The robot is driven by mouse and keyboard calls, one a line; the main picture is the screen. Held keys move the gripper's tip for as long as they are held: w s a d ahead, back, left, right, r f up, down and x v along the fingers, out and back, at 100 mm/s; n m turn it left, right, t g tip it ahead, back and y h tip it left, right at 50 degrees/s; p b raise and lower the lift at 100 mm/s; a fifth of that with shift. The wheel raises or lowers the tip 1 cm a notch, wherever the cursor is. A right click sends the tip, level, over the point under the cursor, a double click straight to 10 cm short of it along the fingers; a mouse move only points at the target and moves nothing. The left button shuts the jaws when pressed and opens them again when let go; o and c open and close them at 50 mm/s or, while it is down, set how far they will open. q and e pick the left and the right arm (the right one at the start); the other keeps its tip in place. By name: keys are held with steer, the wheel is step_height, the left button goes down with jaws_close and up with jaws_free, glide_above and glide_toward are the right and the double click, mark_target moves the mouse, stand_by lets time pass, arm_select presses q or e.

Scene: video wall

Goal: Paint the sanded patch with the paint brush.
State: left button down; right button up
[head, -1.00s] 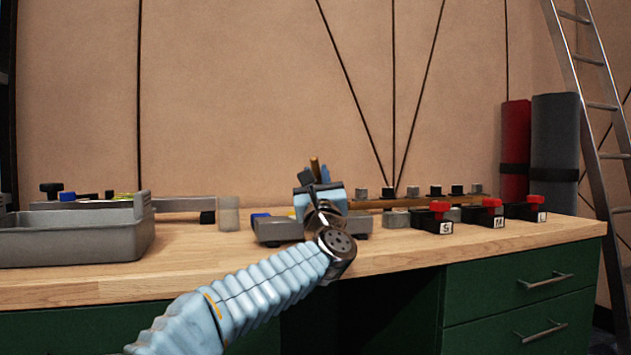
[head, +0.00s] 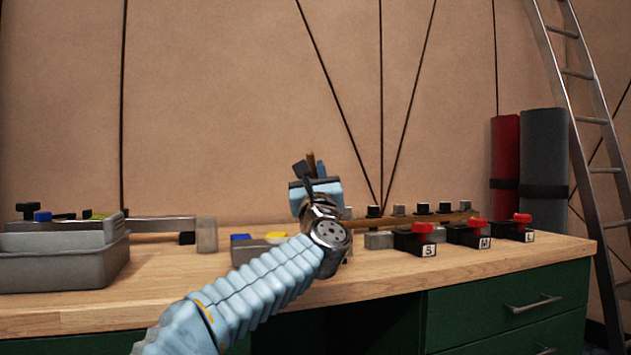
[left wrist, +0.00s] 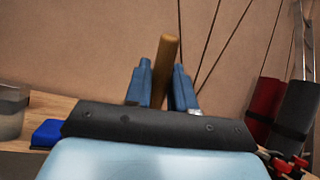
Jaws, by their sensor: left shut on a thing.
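My left gripper (head: 315,170) is raised above the workbench, in front of the tan wall. In the left wrist view its two blue fingers (left wrist: 163,88) are shut on a brown wooden handle (left wrist: 166,62), which points up and away. The handle also shows in the head view (head: 311,160). I take it for the paint brush; its bristles are hidden. No sanded patch can be made out on the tan wall (head: 230,110). My right gripper is not in view.
Red and grey rolls (head: 505,160) and a ladder (head: 590,150) stand at the right.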

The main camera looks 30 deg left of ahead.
arm_select(q)
steer(key=shift+r+p, duration=0.5)
steer(key=shift+r, duration=0.8)
